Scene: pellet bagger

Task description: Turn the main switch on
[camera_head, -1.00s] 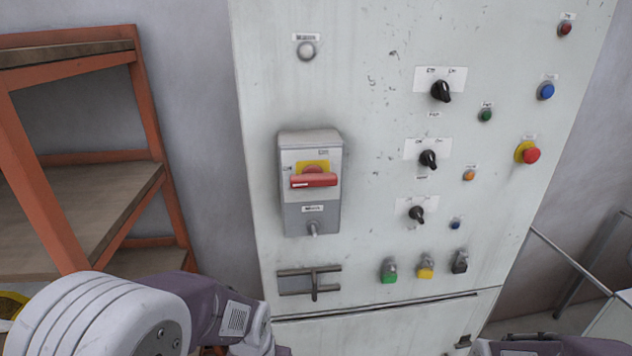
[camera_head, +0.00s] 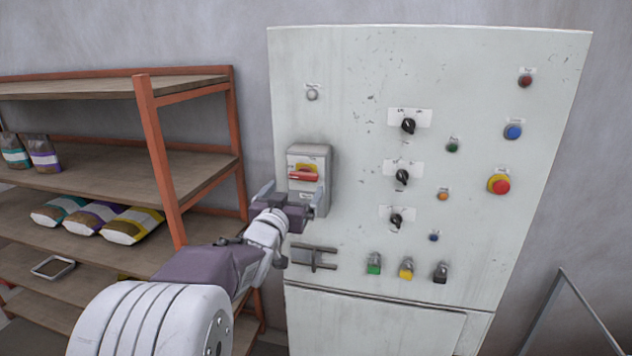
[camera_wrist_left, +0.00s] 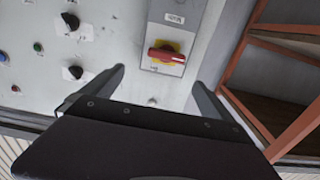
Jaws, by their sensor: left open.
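The main switch is a grey box with a red handle (camera_head: 303,175) on a yellow plate, at the left of the pale cabinet front. The handle lies horizontal. In the left wrist view the red handle (camera_wrist_left: 166,55) shows beyond the fingers, with the picture turned over. My left gripper (camera_head: 292,192) is open and empty in front of the lower part of the switch box, its fingers spread to either side. In the left wrist view the left gripper (camera_wrist_left: 160,85) frames the lower box, and nothing is between its fingers. My right gripper is not in view.
The cabinet (camera_head: 350,60) carries black rotary knobs, coloured buttons, a red emergency button (camera_head: 501,186) and a latch handle (camera_head: 313,257) below the switch. An orange-framed shelf (camera_head: 160,150) with several bags stands close at the left. A metal frame (camera_head: 572,310) leans at the lower right.

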